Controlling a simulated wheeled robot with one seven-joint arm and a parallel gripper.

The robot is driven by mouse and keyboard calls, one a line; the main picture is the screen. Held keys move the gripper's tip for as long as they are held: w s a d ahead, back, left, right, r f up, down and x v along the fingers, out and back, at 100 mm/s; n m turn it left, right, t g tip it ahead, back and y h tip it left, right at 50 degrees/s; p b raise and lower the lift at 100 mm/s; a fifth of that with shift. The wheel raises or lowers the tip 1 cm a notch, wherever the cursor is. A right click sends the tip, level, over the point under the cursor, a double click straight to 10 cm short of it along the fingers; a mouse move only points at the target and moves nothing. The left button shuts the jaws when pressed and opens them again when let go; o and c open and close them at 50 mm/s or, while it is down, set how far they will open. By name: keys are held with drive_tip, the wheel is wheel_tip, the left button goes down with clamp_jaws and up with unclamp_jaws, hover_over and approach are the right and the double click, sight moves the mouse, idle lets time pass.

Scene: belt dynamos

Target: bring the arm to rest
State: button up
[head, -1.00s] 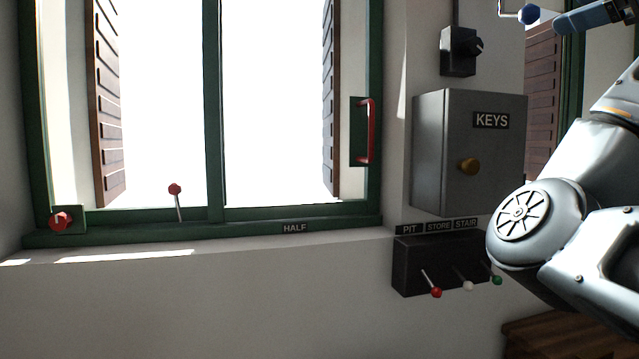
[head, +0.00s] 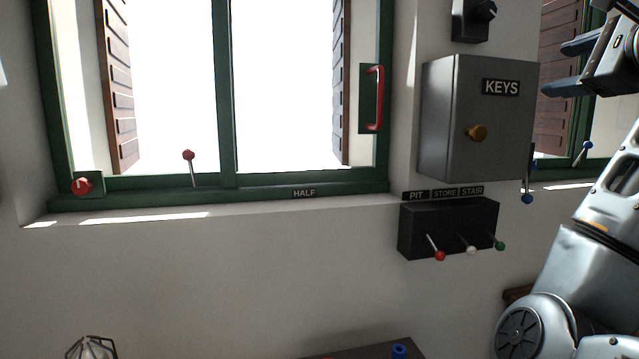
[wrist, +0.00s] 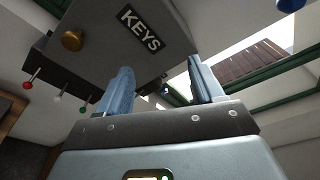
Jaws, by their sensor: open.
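My gripper (head: 566,68) is at the upper right in the head view, right of the grey KEYS box (head: 480,120). Its two blue fingers are apart with nothing between them. In the wrist view my gripper (wrist: 158,88) also shows open and empty, with the KEYS box (wrist: 150,45) behind the fingers. My arm runs down the right edge of the head view. Part of the gripper is cut off there.
A switch box (head: 450,228) with red, white and green levers hangs under the KEYS box. A green window (head: 225,90) with a red handle (head: 375,98) is at left. Blue-knobbed levers (head: 527,198) sit near my arm. A dark surface (head: 375,350) shows below.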

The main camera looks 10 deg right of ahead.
drive_tip(key=s+a+f+n+g+h, duration=0.1)
drive_tip(key=a+f+n, duration=0.15)
drive_tip(key=f, duration=0.75)
drive_tip(key=a+f+n+h, duration=0.1)
drive_tip(key=f+n, duration=0.2)
drive_tip(key=f, duration=0.8)
drive_tip(key=s+a+f+n+g+h, duration=0.1)
drive_tip(key=a+f+n, duration=0.1)
drive_tip(key=f, duration=0.8)
drive_tip(key=s+a+f+n+y, duration=0.1)
drive_tip(key=s+a+f+n, duration=0.5)
drive_tip(key=f, duration=0.4)
drive_tip(key=s+a+f+n+y, duration=0.1)
drive_tip(key=s+a+f+n, duration=0.3)
drive_tip(key=s, duration=0.6)
drive_tip(key=s+a+f+n+y, duration=0.15)
drive_tip(key=s+a+f, duration=0.3)
drive_tip(key=s, duration=0.45)
drive_tip(key=s+a+r+n, duration=0.1)
drive_tip(key=s+a+n, duration=0.2)
drive_tip(key=s, duration=0.5)
drive_tip(key=s+a+r+n+y, duration=0.1)
drive_tip(key=s+a+n, duration=0.1)
drive_tip(key=s, duration=0.7)
drive_tip(key=shift+s+a+n, duration=0.2)
drive_tip(key=shift+a+n, duration=0.2)
drive_tip(key=shift+a, duration=0.25)
drive_tip(key=shift+y, duration=0.25)
